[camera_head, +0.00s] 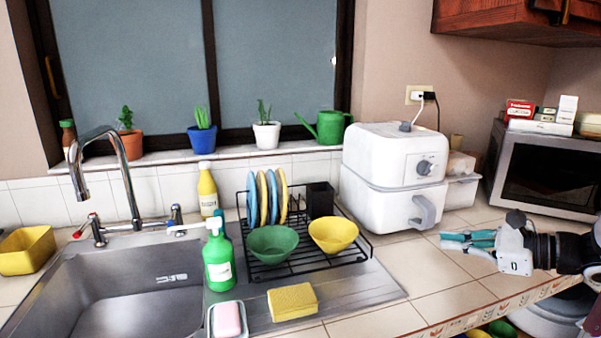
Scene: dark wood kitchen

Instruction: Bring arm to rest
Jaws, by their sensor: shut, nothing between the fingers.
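My gripper (470,243) reaches in from the right edge of the view, level and pointing left. Its teal fingers are shut with nothing between them. It is over the tiled counter, in front of the white air fryer (390,178) and to the right of the dish rack. Part of my arm runs out of view at the right edge.
The black dish rack (290,268) holds plates, a green bowl (272,243) and a yellow bowl (333,235). The sink (130,300) is at the left. A microwave (545,170) stands behind my arm. The counter's front edge runs below my gripper. Tiles left of it are clear.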

